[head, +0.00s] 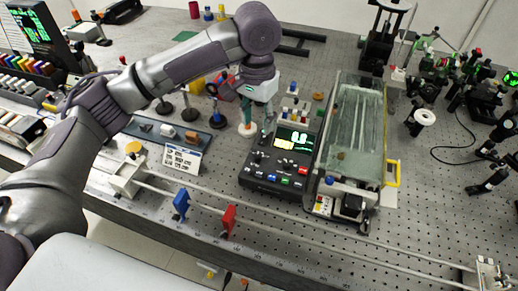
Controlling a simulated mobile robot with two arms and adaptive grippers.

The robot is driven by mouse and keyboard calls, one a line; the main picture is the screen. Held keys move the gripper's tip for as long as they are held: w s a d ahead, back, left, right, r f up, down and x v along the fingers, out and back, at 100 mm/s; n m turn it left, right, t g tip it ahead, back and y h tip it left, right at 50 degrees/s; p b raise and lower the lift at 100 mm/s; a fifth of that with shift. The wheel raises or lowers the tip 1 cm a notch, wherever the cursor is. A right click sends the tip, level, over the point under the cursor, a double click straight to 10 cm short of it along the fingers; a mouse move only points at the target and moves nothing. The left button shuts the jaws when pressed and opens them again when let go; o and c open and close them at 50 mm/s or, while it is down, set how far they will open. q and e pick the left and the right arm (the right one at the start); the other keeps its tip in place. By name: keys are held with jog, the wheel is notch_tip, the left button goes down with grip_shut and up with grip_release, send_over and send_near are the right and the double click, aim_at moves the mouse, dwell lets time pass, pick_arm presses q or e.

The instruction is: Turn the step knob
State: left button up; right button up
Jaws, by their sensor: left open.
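A dark control box (270,181) stands on the perforated bench near the middle of the head view. It has a lit green display (293,139) and rows of small coloured buttons on its sloped front. My left gripper (266,126) points down at the box's upper left corner, beside the display. It is open, but its fingers are small and dark against the box. I cannot pick out the step knob for certain; the fingers partly cover that corner. I cannot tell whether they touch the box. My right gripper is not in view.
A glass-covered long tank (355,130) stands just right of the box. A rail with a blue holder (181,204) and a red holder (229,221) runs along the front edge. A small label card (182,159) stands left. Optical mounts crowd the right side.

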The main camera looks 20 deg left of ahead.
pick_arm(q)
send_over(257, 156)
notch_tip(257, 156, down, 6)
jog(key=shift+s+r+p, duration=0.1)
jog(key=shift+r+p, duration=0.15)
jog(key=shift+p, duration=0.1)
notch_tip(257, 156, down, 5)
jog(key=shift+f+p, duration=0.1)
jog(key=shift+p, duration=0.2)
jog(key=shift+f, duration=0.45)
jog(key=shift+w, duration=0.2)
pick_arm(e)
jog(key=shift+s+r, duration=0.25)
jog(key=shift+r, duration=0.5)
pick_arm(q)
grip_shut()
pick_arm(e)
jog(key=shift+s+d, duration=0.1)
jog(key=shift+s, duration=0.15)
